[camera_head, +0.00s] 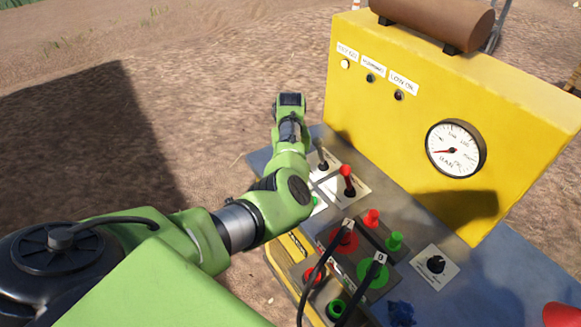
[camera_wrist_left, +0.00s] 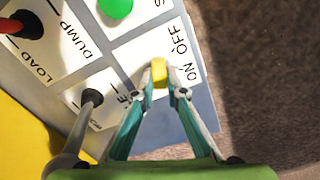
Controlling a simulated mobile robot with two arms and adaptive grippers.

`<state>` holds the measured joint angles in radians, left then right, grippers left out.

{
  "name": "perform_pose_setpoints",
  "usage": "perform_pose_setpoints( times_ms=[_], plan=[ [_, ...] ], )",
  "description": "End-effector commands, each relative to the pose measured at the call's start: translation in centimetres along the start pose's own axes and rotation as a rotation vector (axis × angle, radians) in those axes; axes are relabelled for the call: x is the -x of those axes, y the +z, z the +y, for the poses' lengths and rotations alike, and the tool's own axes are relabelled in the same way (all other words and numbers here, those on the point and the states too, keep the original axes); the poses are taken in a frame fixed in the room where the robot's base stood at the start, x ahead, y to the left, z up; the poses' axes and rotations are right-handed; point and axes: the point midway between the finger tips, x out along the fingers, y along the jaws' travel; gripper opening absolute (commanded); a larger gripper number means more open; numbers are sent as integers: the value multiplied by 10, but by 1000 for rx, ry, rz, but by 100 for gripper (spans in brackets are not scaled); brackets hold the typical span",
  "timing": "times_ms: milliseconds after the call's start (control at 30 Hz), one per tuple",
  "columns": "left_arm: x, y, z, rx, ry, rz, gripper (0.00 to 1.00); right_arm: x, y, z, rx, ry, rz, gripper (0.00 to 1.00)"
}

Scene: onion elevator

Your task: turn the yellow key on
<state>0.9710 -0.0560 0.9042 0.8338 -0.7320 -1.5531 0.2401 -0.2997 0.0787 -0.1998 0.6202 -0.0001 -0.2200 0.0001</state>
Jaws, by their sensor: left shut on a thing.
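The yellow key (camera_wrist_left: 159,72) shows in the left wrist view on a white plate marked ON and OFF (camera_wrist_left: 184,62). My left gripper (camera_wrist_left: 160,88) has its two teal fingers closed on the key from both sides. Which mark the key points to is not clear, as the fingertips cover part of it. In the head view the key and my left fingertips are hidden behind my green left arm. My right gripper is not in view.
Near the key are a green button (camera_wrist_left: 116,8), a grey lever (camera_wrist_left: 80,125) and a red-tipped lever (camera_head: 346,171). The yellow panel (camera_head: 400,125) with a gauge (camera_head: 456,148) rises behind the blue console. Several red and green plugs and cables sit in front.

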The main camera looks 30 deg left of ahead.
Motion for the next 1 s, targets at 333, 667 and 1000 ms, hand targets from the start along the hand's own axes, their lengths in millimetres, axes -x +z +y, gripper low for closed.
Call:
perform_pose_setpoints(
  times_ms=[333,667,1000],
  plan=[
    [2,-1,0,-147,-2,3,0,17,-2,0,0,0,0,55],
    [1,-1,1,-177,0,4,0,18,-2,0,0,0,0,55],
    [1,-1,1,-176,0,4,29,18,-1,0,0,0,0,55]
  ],
)
